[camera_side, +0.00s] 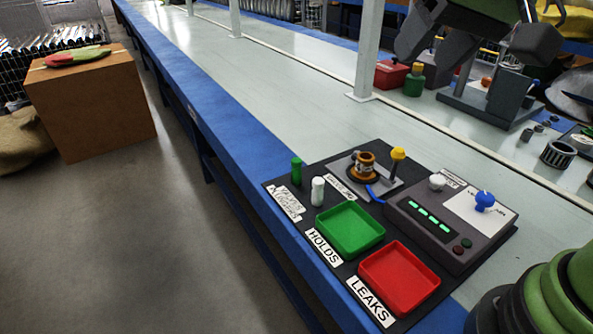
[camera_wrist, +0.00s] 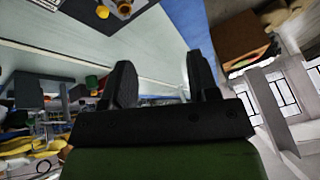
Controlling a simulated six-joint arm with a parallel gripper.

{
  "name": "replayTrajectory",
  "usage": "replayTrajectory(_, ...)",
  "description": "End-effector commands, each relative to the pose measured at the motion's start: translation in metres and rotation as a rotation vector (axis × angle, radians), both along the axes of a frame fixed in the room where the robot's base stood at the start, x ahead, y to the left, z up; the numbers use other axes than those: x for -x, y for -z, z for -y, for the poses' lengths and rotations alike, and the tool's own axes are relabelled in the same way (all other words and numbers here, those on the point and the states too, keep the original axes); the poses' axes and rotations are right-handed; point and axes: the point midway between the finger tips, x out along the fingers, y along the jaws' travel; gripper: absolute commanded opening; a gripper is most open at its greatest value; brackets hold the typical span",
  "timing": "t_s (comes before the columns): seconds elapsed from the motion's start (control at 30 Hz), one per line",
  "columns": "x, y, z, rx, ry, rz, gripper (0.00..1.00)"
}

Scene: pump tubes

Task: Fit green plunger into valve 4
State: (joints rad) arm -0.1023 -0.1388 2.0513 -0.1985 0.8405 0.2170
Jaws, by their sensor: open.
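A small green cylinder (camera_side: 296,170), which looks like the green plunger, stands upright at the left back corner of the black mat. A white cylinder (camera_side: 318,191) stands beside it. A brass-coloured valve part (camera_side: 363,165) sits on a grey holder at the back of the mat, with a blue tube at its foot. I cannot read any valve number. My gripper (camera_wrist: 160,78) shows in the wrist view with its two dark fingers apart and nothing between them. The green cylinder is not clear in the wrist view.
A yellow-topped post (camera_side: 397,155) stands beside the valve part. A grey tester box (camera_side: 445,222) with a blue knob (camera_side: 484,201) is at the right. A green tray (camera_side: 350,229) and a red tray (camera_side: 399,277) lie empty in front. A white post (camera_side: 367,50) rises behind.

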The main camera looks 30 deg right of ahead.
Motion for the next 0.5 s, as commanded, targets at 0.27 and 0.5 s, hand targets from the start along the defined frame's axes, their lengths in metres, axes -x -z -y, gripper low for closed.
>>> replayTrajectory(0.27,-0.104,0.063,-0.025,0.101,-0.012,-0.083,0.54)
replayTrajectory(0.5,-0.158,0.137,-0.049,0.173,-0.031,-0.117,0.54)
